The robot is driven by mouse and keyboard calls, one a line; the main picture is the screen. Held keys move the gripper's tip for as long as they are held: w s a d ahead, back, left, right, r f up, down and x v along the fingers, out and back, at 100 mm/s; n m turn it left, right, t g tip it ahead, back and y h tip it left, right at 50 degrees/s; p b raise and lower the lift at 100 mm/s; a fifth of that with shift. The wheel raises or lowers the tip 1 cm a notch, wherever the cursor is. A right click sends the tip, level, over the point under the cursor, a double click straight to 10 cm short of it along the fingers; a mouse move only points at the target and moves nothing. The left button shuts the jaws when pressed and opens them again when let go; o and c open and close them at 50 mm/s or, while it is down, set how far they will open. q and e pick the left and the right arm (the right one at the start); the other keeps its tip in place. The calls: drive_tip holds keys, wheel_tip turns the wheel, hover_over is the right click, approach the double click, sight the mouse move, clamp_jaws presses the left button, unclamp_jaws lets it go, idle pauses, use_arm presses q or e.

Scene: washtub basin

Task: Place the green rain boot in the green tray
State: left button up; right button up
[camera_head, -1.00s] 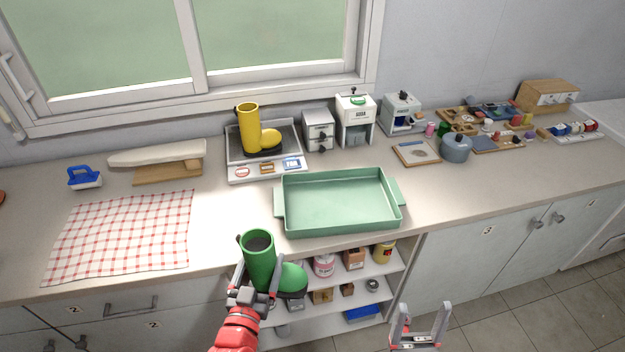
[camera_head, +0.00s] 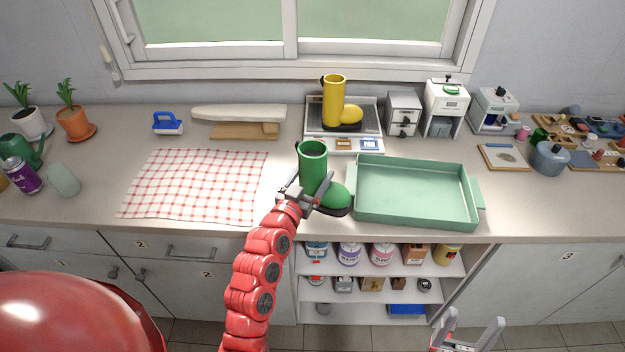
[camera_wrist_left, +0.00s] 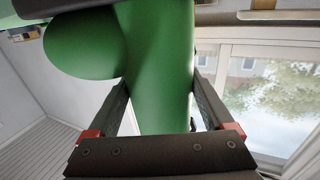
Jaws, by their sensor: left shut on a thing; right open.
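The green rain boot (camera_head: 313,165) is upright in the head view, its toe pointing right, just left of the green tray. My left gripper (camera_head: 308,197) is shut on it. In the left wrist view the boot (camera_wrist_left: 160,60) fills the space between the fingers of my left gripper (camera_wrist_left: 158,120). The green tray (camera_head: 415,217) is empty on the counter, its near wall close to the front edge. The boot's toe is close to the tray's left wall; I cannot tell if they touch. My right gripper (camera_head: 466,332) is open and empty, below the counter at the bottom right.
A yellow boot (camera_head: 334,103) stands on a scale (camera_head: 343,145) behind the green boot. A checked cloth (camera_head: 195,185) lies to the left. A shelf (camera_head: 380,268) with several cans and boxes is below the counter. Small machines (camera_head: 446,108) stand behind the tray.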

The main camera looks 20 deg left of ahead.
sight(312, 183)
use_arm(q)
drive_tip(key=shift+w+a, duration=0.15)
drive_tip(key=shift+w, duration=0.15)
wheel_tip(312, 183, down, 3)
drive_tip(key=shift+w+f+p, duration=0.1)
drive_tip(key=shift+p, duration=0.55)
drive_tip(key=shift+a+f, duration=0.1)
drive_tip(key=shift+f, duration=0.1)
drive_tip(key=shift+f, duration=0.2)
drive_tip(key=o, duration=1.4)
